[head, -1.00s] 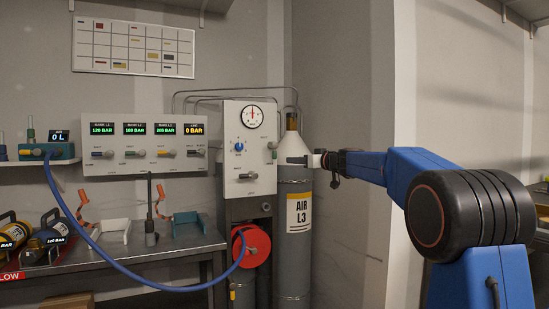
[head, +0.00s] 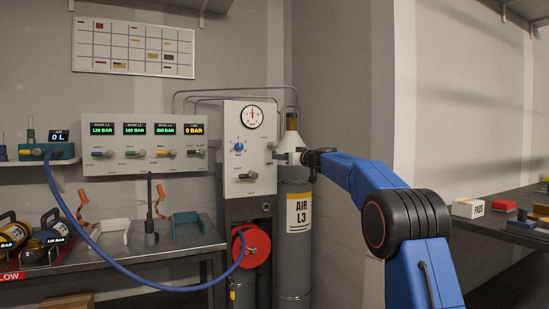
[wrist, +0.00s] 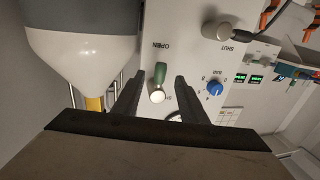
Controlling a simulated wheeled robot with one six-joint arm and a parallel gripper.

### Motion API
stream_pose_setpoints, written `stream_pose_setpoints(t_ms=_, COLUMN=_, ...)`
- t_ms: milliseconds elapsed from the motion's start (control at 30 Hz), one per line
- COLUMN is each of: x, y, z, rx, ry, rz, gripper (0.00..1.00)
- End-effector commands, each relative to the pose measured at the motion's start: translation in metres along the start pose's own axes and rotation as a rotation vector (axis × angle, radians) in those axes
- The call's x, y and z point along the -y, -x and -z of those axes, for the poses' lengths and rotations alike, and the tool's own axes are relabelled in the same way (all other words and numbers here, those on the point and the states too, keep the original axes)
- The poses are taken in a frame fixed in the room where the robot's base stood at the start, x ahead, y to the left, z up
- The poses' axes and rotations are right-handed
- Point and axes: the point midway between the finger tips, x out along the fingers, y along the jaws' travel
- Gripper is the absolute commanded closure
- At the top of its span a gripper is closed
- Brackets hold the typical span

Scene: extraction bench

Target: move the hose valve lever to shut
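A lever with a green handle and a pale round cap (wrist: 159,80) is on the white valve panel (wrist: 195,70). Its handle points toward the printed word OPEN in the wrist view; another label near the cap is partly covered. My gripper (wrist: 158,77) is open, with one dark finger on each side of this lever. I cannot tell whether either finger touches it. In the head view my gripper is at the panel's right edge, where the green lever is mostly hidden. A grey lever (head: 247,176) sits lower on the panel, beside the word SHUT.
A blue knob (head: 239,147) and a gauge (head: 252,116) are on the same panel. The AIR L3 cylinder (head: 299,240) stands close beside it. A red hose reel (head: 258,247) with a blue hose (head: 120,277) is below. A bench with boxes (head: 468,208) is at the right.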

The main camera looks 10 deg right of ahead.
Motion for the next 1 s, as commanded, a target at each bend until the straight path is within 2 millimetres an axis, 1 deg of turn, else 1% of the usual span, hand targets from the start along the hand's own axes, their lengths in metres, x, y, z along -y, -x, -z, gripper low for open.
stream_pose_setpoints(t_ms=33, x=0.001, y=-0.009, z=-0.001, rx=0.0, ry=0.002, rz=0.002, gripper=0.61)
stream_pose_setpoints(t_ms=200, x=0.0, y=-0.031, z=-0.001, rx=0.0, ry=0.001, rz=0.0, gripper=0.61)
stream_pose_setpoints(t_ms=433, x=0.0, y=-0.055, z=-0.001, rx=0.0, ry=0.001, rz=0.001, gripper=0.61)
stream_pose_setpoints(t_ms=633, x=0.0, y=-0.063, z=0.0, rx=0.0, ry=0.001, rz=0.0, gripper=0.61)
stream_pose_setpoints(t_ms=933, x=0.0, y=-0.064, z=-0.001, rx=0.001, ry=0.0, rz=0.0, gripper=0.61)
stream_pose_setpoints(t_ms=967, x=0.0, y=-0.064, z=-0.001, rx=0.001, ry=0.0, rz=0.0, gripper=0.64)
stream_pose_setpoints(t_ms=1000, x=0.0, y=-0.064, z=0.0, rx=0.0, ry=0.0, rz=0.0, gripper=0.73)
